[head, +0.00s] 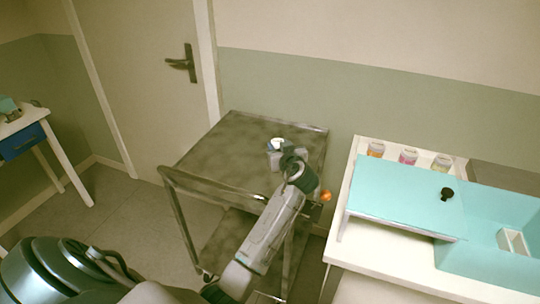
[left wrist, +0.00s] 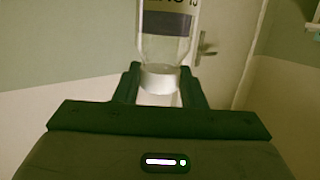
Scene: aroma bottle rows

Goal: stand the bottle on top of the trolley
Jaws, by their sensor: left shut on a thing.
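The trolley (head: 215,150) is a worn grey metal cart with a raised rail, in the middle of the head view. My left gripper (head: 285,157) is over the right part of its top. It is shut on the bottle (head: 273,158), which shows pale with a white top beside the fingers. In the left wrist view the bottle (left wrist: 167,48) is clear with a dark label band, and its white neck part sits between the fingertips (left wrist: 160,85). The gripper partly hides the bottle, and I cannot tell whether its base touches the trolley top. My right gripper is not in view.
A white table (head: 390,250) with a turquoise raised board (head: 400,195) stands at the right. Several small jars (head: 408,157) are in a row behind the board. A small orange ball-like thing (head: 326,195) is by the trolley's right edge. The trolley's left top is clear.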

